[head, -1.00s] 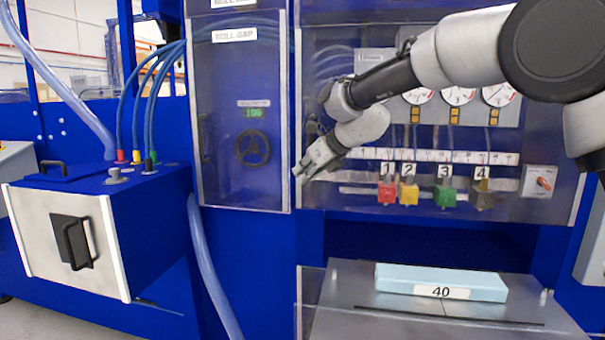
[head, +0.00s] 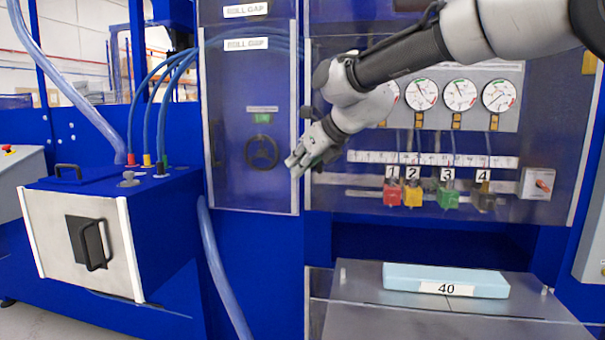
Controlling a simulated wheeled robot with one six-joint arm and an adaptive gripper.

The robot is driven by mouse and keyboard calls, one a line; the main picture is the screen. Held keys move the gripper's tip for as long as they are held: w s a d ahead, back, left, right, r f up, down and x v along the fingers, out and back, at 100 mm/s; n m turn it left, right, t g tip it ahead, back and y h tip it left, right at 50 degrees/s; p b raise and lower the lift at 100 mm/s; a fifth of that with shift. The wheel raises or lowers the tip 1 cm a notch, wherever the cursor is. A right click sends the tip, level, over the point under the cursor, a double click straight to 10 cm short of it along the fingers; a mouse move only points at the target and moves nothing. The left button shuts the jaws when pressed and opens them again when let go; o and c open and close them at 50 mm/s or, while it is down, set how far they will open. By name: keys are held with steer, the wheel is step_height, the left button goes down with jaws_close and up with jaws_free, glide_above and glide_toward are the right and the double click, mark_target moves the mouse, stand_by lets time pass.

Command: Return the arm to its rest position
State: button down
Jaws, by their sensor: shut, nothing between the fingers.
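My gripper (head: 297,165) is in the head view, left of centre, in front of the right edge of the roll gap cabinet door. It is shut, with nothing held. My arm reaches in from the upper right, slanting down to the left across the clear panel in front of the gauges. It hides part of the gauge row and the panel's upper left.
A light blue foam block (head: 445,281) labelled 40 lies on the metal plate (head: 375,317) at lower right. Numbered coloured valves (head: 413,195) and gauges (head: 459,95) sit behind. The roll gap cabinet (head: 250,140) has a handwheel. A blue box (head: 85,235) with a handle stands left.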

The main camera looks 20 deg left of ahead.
steer(key=s+d+f+n+g+h, duration=0.1)
steer(key=s+d+f+n+h, duration=0.1)
steer(key=s+d+f+n, duration=0.45)
steer(key=s+d+f+n+g+h, duration=0.1)
steer(key=d+f+n+h, duration=0.15)
steer(key=d+n, duration=0.75)
steer(key=s+d+n+h, duration=0.1)
steer(key=s+d, duration=0.5)
steer(key=d, duration=0.8)
steer(key=s+d+f+n+t+h, duration=0.1)
steer(key=s+d+n+h, duration=0.1)
steer(key=s+d, duration=0.5)
steer(key=s+d+n+h, duration=0.1)
steer(key=s+d+n, duration=0.3)
steer(key=d, duration=1.6)
steer(key=s, duration=0.3)
steer(key=shift+s+d+f, duration=0.15)
steer(key=shift+d+f, duration=0.15)
steer(key=shift+f, duration=0.1)
